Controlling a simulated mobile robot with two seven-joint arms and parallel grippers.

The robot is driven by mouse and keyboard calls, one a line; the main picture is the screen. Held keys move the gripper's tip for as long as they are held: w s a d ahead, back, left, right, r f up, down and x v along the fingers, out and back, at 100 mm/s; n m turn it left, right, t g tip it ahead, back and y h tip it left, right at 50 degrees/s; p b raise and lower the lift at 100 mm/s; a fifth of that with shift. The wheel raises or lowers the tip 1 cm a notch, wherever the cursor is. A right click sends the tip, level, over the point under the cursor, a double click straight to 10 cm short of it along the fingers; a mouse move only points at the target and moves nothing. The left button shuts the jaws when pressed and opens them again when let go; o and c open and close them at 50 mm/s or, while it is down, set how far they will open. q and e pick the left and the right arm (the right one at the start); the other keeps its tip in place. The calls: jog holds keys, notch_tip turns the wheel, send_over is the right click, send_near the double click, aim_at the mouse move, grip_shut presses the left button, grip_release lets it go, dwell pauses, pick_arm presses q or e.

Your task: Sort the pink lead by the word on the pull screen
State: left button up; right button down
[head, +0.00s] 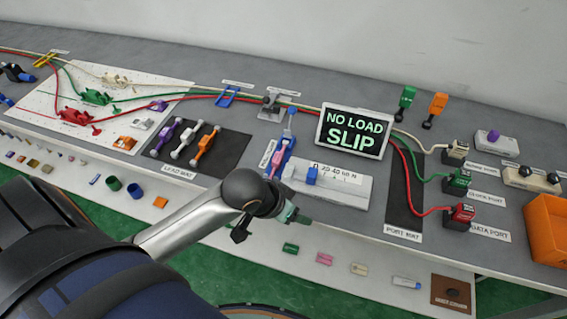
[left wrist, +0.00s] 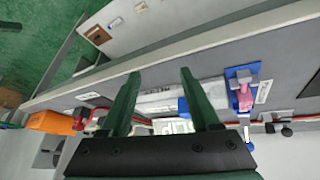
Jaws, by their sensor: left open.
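The pull screen (head: 352,132) reads "NO LOAD" above "SLIP". The pull fixture has a white scale bed (head: 335,185) with a blue slider and a blue holder (head: 285,150) at its left. A pink piece, apparently the pink lead (left wrist: 245,97), sits at the blue holder in the left wrist view; in the head view it is small and partly hidden. My left gripper (head: 293,214) is in front of the fixture, near the table's front edge. Its dark green fingers (left wrist: 158,72) are spread and empty, apart from the pink piece. My right gripper is not in view.
The lead mat (head: 230,148) holds purple, white and orange leads. Red, green and cream cables run along the table to ports beside the port mat (head: 405,195). An orange bin (head: 545,235) stands at the right. A lower front ledge carries small loose pieces and a brown square (head: 452,292).

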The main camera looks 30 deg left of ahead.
pick_arm(q)
jog(key=shift+n+y, duration=0.6)
jog(key=shift+n, duration=0.1)
jog(key=w+a+r, duration=0.4)
jog(key=w+r, duration=0.1)
jog(key=shift+w, duration=0.1)
jog(key=w+a+r+n+y, duration=0.2)
jog(key=a+r+n, duration=0.1)
jog(key=a+r, duration=0.4)
jog(key=g+b, duration=0.1)
jog(key=b, duration=0.1)
send_near(279, 154)
jog(key=f, duration=0.2)
jog(key=shift+w+a+f, duration=0.1)
jog(key=shift+a+f, duration=0.15)
jog(key=shift+w+d+x, duration=0.1)
jog(key=shift+w+x, duration=0.1)
jog(key=shift+x, duration=1.35)
jog(key=shift+w+d+x, duration=0.1)
jog(key=shift+w+x, duration=0.1)
jog(key=shift+x, duration=1.35)
jog(key=shift+r, duration=0.15)
grip_shut()
